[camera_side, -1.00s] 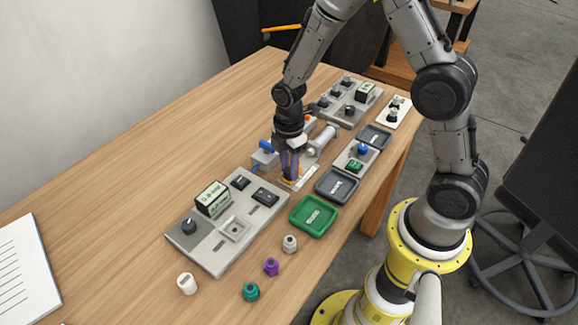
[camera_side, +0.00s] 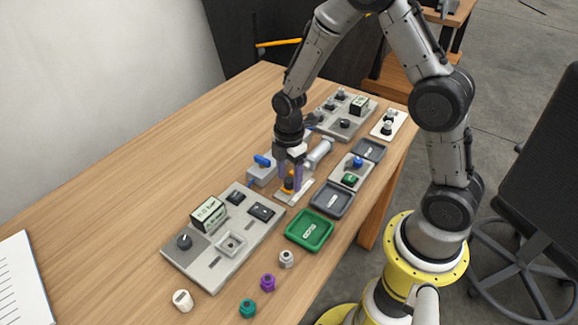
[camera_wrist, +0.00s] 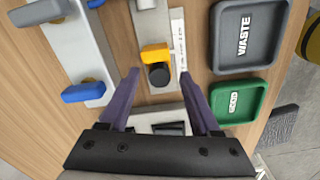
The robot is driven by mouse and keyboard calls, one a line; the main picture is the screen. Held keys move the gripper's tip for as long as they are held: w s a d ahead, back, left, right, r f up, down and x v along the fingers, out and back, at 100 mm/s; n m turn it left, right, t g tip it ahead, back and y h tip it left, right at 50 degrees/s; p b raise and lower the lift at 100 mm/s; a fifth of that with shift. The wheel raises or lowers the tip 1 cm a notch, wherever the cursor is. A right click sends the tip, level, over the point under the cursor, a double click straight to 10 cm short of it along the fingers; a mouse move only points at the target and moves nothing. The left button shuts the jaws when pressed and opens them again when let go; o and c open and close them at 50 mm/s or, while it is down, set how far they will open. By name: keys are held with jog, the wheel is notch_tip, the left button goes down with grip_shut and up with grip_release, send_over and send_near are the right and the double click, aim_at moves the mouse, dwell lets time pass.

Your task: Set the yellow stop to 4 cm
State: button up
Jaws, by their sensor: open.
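The yellow stop (camera_wrist: 156,54) sits on a narrow metal rail beside a white scale strip (camera_wrist: 178,40); a round black knob (camera_wrist: 159,75) is at its near end. The scale marks are too small to read, so I cannot tell the stop's setting. My gripper (camera_wrist: 160,78) is open, with its purple fingers on either side of the knob and gaps on both sides. In the side view, my gripper (camera_side: 290,182) points down over the stop (camera_side: 288,187), and its fingers partly hide it.
The grey WASTE tray (camera_wrist: 246,35) and green GOOD tray (camera_wrist: 238,100) lie right of the rail. A blue-handled block (camera_wrist: 75,60) stands left. A grey panel with a display (camera_side: 208,214) and several loose knobs occupy the near table.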

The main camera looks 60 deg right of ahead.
notch_tip(320, 180, up, 14)
jog(key=shift+f, duration=0.15)
dwell(0.5)
notch_tip(320, 180, up, 6)
jog(key=t, duration=0.2)
send_over(289, 180)
jog(key=s, duration=0.2)
jog(key=s+a+r+m+t, duration=0.1)
jog(key=s+r+m+t, duration=0.1)
jog(key=s+r, duration=0.4)
jog(key=s+f+m+t, duration=0.1)
jog(key=s+f+m, duration=0.1)
jog(key=s+m, duration=0.9)
jog(key=shift+a+m+t, duration=0.3)
jog(key=shift+a+m, duration=0.1)
jog(key=shift+m, duration=0.6)
dwell(1.5)
